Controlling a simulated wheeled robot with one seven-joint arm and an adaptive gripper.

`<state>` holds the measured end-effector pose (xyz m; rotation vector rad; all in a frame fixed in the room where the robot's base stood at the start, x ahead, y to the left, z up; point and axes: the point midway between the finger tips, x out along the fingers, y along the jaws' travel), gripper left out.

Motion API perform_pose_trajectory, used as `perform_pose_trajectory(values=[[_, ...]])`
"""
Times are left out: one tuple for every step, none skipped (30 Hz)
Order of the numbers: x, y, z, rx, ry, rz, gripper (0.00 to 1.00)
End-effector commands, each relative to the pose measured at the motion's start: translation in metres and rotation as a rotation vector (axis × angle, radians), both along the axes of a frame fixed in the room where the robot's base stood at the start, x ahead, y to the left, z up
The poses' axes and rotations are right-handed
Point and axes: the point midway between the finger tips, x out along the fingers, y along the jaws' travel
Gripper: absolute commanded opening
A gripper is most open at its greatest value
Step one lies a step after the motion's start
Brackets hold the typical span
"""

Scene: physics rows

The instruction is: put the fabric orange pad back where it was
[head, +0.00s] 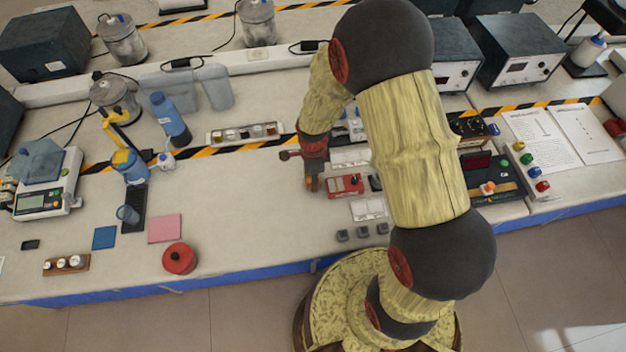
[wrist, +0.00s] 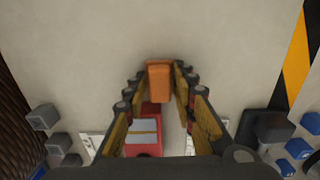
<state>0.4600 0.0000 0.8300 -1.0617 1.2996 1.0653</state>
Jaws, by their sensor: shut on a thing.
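My gripper (wrist: 160,85) is shut on an orange block-like thing, the orange pad (wrist: 159,72), held between its fingertips in the wrist view. Bare pale bench top shows beyond it. In the head view my gripper (head: 313,178) hangs over the middle of the bench, left of a red device, with a small orange-brown patch at its tip. I cannot tell whether the pad touches the bench. A blue pad (head: 104,238) and a pink pad (head: 165,228) lie flat at the left front.
The red device (head: 345,185) is close to my gripper and shows between the fingers in the wrist view (wrist: 150,135). Several grey cubes (head: 342,235) line the front edge. A red round container (head: 180,258) stands at left front. Bench between it and my gripper is clear.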

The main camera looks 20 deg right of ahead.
Motion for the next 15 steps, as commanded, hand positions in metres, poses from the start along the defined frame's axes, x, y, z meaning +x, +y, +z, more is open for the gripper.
perform_pose_trajectory(values=[[0.001, 0.0, 0.001, 0.0, -0.001, 0.0, 0.0], [0.001, 0.0, 0.001, 0.0, -0.001, 0.0, 0.0], [0.001, 0.0, 0.002, 0.0, -0.001, 0.0, 0.0], [0.0, 0.0, 0.001, 0.0, -0.001, 0.0, 0.0], [0.0, 0.0, 0.001, 0.0, -0.001, 0.0, 0.0], [0.0, 0.0, 0.0, 0.0, -0.001, 0.0, 0.0], [0.0, 0.0, -0.001, 0.0, -0.001, 0.0, 0.0], [0.0, 0.0, -0.002, 0.0, -0.001, 0.0, 0.0], [0.0, 0.0, -0.003, 0.0, -0.001, 0.0, 0.0], [0.0, 0.0, -0.004, 0.0, -0.001, 0.0, 0.0], [0.0, 0.0, -0.005, 0.0, -0.001, 0.0, 0.0], [0.0, 0.0, -0.007, 0.0, -0.001, 0.0, 0.0], [0.0, 0.0, -0.008, 0.0, 0.0, 0.0, 0.0], [0.0, 0.0, -0.009, 0.0, 0.0, 0.0, 0.0], [-0.001, 0.0, -0.009, 0.0, 0.0, 0.0, 0.27]])
